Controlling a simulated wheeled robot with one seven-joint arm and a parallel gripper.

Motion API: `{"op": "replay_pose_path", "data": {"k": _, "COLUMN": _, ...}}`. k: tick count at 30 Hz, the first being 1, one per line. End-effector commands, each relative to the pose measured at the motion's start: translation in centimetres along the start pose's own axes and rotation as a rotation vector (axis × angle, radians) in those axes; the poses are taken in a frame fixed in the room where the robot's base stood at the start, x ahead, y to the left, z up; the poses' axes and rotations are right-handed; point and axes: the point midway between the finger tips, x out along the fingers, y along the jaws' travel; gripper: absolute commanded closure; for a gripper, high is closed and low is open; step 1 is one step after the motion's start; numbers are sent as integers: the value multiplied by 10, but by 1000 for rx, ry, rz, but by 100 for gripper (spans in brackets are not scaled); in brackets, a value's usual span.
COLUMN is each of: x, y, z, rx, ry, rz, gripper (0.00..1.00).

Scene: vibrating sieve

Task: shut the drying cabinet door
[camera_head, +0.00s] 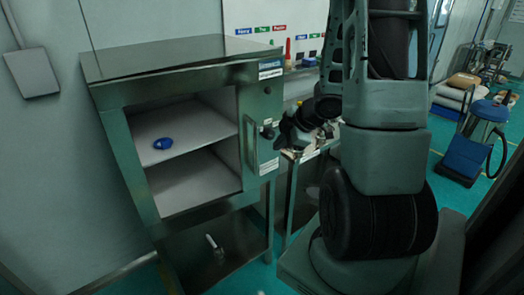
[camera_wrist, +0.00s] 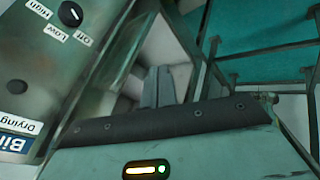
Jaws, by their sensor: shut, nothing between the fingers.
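The drying cabinet (camera_head: 170,60) is a metal box on legs at the left of the head view. Its front opening is uncovered, showing a white shelf (camera_head: 205,130) inside. My gripper (camera_head: 287,142) is just right of the cabinet's front right side, small and dark there. In the wrist view my gripper (camera_wrist: 158,86) shows grey fingers shut together and empty. The cabinet's control panel (camera_wrist: 45,60) with knobs and labels is at the left of that view.
A blue object (camera_head: 163,143) lies on the cabinet shelf. A bench (camera_head: 300,160) stands right of the cabinet, under a whiteboard (camera_head: 270,22). Green floor is open at the right, near a blue machine (camera_head: 470,155).

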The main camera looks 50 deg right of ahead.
Motion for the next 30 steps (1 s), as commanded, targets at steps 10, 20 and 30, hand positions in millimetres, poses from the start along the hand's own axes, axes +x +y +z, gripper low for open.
{"op": "replay_pose_path", "data": {"k": 10, "x": 73, "y": -2, "z": 0, "rx": 0, "ry": 3, "rz": -6, "gripper": 100}}
{"op": "replay_pose_path", "data": {"k": 20, "x": 96, "y": 31, "z": -1, "rx": -1, "ry": 0, "rz": -1, "gripper": 100}}
{"op": "replay_pose_path", "data": {"k": 30, "x": 100, "y": 35, "z": 0, "rx": -1, "ry": 1, "rz": 0, "gripper": 100}}
